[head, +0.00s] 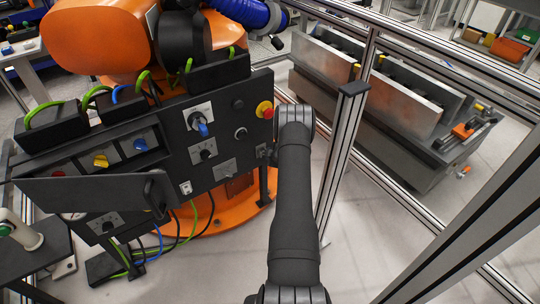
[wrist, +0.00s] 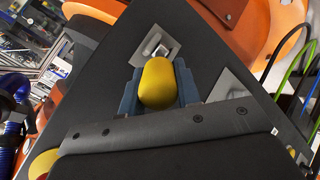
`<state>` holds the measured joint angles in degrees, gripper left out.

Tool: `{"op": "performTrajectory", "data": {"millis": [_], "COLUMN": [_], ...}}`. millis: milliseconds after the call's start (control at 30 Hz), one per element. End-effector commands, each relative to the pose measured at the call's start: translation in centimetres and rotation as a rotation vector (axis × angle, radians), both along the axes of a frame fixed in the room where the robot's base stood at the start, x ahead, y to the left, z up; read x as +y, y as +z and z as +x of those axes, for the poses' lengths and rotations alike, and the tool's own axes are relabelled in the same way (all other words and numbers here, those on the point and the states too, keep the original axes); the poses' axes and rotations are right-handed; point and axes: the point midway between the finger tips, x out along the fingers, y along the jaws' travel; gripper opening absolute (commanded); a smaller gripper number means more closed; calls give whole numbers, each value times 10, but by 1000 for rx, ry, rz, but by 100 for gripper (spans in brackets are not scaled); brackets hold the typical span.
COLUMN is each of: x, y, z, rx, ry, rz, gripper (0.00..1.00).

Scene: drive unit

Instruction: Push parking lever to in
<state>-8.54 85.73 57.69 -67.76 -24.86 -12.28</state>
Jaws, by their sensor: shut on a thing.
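A yellow rounded knob (wrist: 158,84), which I take to be the parking lever's end, sits between the blue-grey fingers of my gripper (wrist: 158,72) in the wrist view. The fingers are shut on it, one on each side. A square metal plate (wrist: 157,45) with a fitting shows on the dark panel just beyond the knob. In the head view my arm reaches the right edge of the control panel (head: 225,128) and hides the knob and most of my gripper. I cannot tell how far in the lever stands.
A red emergency button (head: 265,109) on a yellow base is close above my gripper. A blue-handled switch (head: 200,128) and other dials are on the panel to the left. A metal fence post (head: 345,150) stands close right of my arm. Cables hang below the panel.

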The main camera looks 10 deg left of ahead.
Motion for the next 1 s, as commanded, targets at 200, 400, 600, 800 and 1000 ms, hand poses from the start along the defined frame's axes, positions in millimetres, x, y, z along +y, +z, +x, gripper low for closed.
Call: {"op": "performTrajectory", "data": {"millis": [200,400,600,800,1000], "x": [-1,0,0,-2,-15], "y": [2,2,1,4,21], "z": [2,2,1,-2,-17], "rx": [-2,-2,-2,-1,0], "ry": [-3,-3,-1,0,-2], "rz": [-2,-1,0,0,0], "gripper": [0,50,51,51,51]}}
